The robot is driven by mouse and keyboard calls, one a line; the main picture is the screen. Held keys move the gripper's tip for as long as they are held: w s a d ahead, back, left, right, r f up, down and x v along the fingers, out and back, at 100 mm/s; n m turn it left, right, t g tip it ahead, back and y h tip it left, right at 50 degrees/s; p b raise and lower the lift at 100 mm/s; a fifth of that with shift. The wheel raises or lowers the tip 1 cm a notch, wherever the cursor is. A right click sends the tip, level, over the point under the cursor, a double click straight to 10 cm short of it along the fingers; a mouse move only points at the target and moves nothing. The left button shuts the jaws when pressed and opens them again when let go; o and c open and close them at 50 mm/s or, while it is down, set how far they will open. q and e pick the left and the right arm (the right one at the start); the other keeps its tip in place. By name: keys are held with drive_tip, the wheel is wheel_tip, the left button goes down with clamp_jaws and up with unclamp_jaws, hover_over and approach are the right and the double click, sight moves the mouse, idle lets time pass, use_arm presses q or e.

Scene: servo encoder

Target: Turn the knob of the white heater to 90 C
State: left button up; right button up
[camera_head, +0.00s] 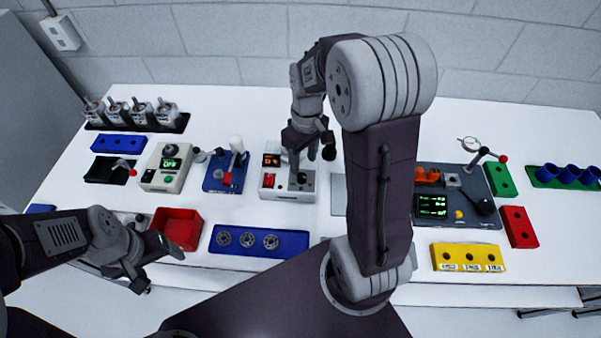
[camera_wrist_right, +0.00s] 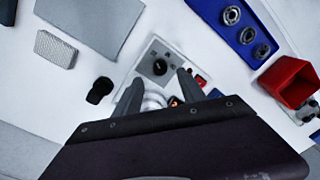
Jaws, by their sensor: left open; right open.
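The white heater (camera_head: 268,190) stands mid-table in the head view, with a small red-lit display (camera_head: 271,160) and a red switch (camera_head: 269,180). The display's reading is too small to be sure of. Its dark round knob (camera_head: 301,178) sits on a grey panel; the knob also shows in the right wrist view (camera_wrist_right: 160,67). My right gripper (camera_head: 311,158) is open and empty above the heater. In the right wrist view, its two fingertips (camera_wrist_right: 159,82) point toward the knob, one to each side, apart from it. My left gripper (camera_head: 158,266) is open and empty near the front left edge.
A blue tray (camera_head: 222,251) with rings and a red bin (camera_head: 179,217) lie in front. A dark panel device (camera_head: 464,222) stands right, partly behind my right arm.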

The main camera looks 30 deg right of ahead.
sight(302, 176)
wheel_tip(302, 176, down, 6)
drive_tip(key=shift+a+f, duration=0.15)
clamp_jaws()
idle(0.3)
drive_tip(key=shift+m+p, duration=0.55)
drive_tip(key=shift+m, duration=0.55)
drive_tip(key=m+p, duration=0.1)
drive_tip(key=m, duration=0.2)
drive_tip(key=shift+m, duration=0.4)
drive_tip(key=m+p, duration=0.2)
drive_tip(key=m, duration=0.3)
drive_tip(key=shift+a+m+t+p, duration=0.1)
drive_tip(key=shift+m+t+p, duration=0.2)
drive_tip(key=shift+p, duration=0.1)
